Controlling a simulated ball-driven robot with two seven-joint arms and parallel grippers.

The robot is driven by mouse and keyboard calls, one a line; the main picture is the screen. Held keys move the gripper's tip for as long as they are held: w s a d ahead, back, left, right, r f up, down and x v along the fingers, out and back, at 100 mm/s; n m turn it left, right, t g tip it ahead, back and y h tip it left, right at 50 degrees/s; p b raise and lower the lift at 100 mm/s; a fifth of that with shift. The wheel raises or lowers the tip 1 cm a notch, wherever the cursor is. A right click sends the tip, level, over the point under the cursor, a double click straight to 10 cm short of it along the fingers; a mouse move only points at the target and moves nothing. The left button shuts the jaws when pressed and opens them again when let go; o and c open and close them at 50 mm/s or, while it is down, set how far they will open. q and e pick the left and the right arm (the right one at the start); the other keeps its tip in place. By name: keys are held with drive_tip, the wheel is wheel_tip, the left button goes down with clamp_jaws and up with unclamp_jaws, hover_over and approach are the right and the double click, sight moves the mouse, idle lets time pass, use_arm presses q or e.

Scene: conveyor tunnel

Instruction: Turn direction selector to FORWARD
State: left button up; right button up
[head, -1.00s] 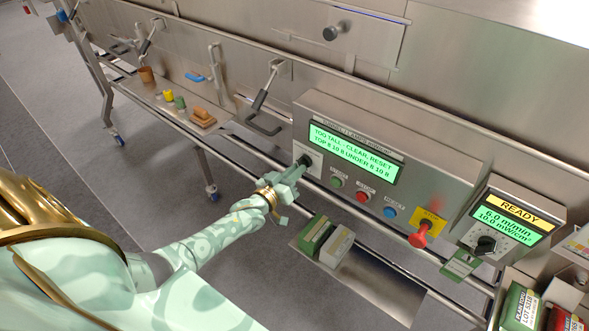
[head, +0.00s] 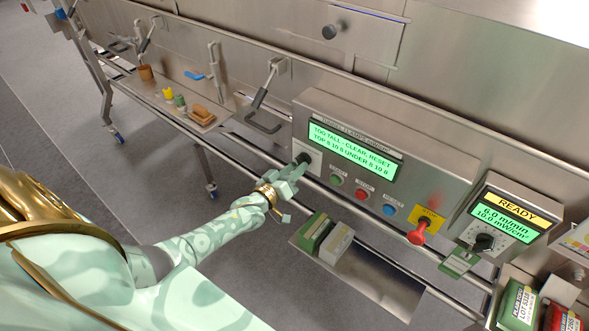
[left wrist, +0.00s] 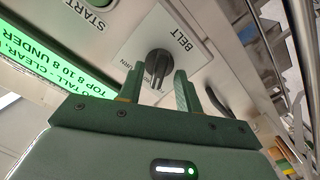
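The direction selector is a dark knob (head: 304,157) on a white plate at the left end of the control panel. In the left wrist view it is a black knob (left wrist: 158,66) on a plate marked BELT, with part of a word, "TURN", showing beside it. My left gripper (head: 301,166) is at the knob. In the left wrist view the left gripper's (left wrist: 159,78) fingers are apart, one on each side of the knob, with gaps showing; I cannot tell whether either touches it. My right gripper is not in view.
The panel display (head: 352,151) reads TOO TALL - CLEAR, RESET. Green (head: 336,180), red (head: 361,194) and blue (head: 389,210) buttons lie right of the knob, then a red emergency knob (head: 417,238). Rails run below the panel. A READY unit (head: 496,228) stands at the right.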

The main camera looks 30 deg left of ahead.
use_arm(q)
drive_tip(key=s+a+p, duration=0.1)
drive_tip(key=s+p, duration=0.1)
drive_tip(key=s, duration=1.4)
drive_tip(key=shift+s+a, duration=0.15)
